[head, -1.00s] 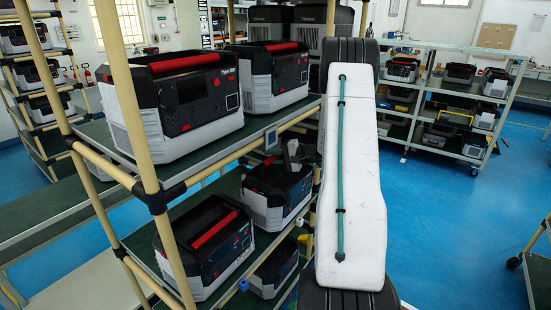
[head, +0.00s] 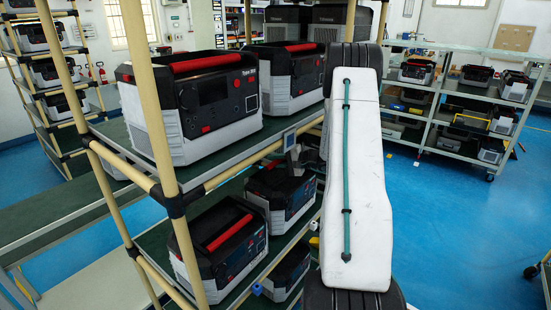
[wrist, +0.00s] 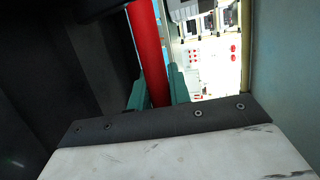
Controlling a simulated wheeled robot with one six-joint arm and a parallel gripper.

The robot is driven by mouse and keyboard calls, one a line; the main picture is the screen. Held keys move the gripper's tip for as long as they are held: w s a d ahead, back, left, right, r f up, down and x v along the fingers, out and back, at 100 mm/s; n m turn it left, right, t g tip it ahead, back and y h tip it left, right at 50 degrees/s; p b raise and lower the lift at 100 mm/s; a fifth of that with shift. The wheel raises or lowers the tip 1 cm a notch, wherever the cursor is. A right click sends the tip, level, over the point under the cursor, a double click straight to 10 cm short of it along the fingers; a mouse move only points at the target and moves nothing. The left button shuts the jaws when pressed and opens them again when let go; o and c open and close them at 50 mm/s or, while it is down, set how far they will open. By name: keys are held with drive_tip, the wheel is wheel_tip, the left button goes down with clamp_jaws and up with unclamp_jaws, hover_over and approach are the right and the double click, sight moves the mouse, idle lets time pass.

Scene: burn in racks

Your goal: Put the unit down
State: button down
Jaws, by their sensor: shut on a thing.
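My gripper (wrist: 158,90) is shut on the red handle (wrist: 148,45) of a unit, with one teal finger on each side of the bar. The unit's dark casing (wrist: 60,60) fills the left of the wrist view. In the head view my arm hides most of the gripper. The held unit seems to be the black and grey one (head: 283,192) at the rear of the rack's middle level, beside my arm. I cannot tell whether its base touches the shelf.
A unit with a red handle (head: 222,248) stands in front on the same level. Two larger units (head: 205,100) (head: 285,78) stand on the shelf above. A tan rack post (head: 160,130) is close on the left. Blue floor (head: 440,220) is clear on the right.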

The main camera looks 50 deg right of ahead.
drive_tip(key=shift+w+a+f, duration=0.1)
drive_tip(key=shift+w+f, duration=0.05)
drive_tip(key=shift+f, duration=0.5)
drive_tip(key=c, duration=1.3)
unclamp_jaws()
drive_tip(key=shift+f, duration=0.15)
drive_tip(key=v, duration=1.2)
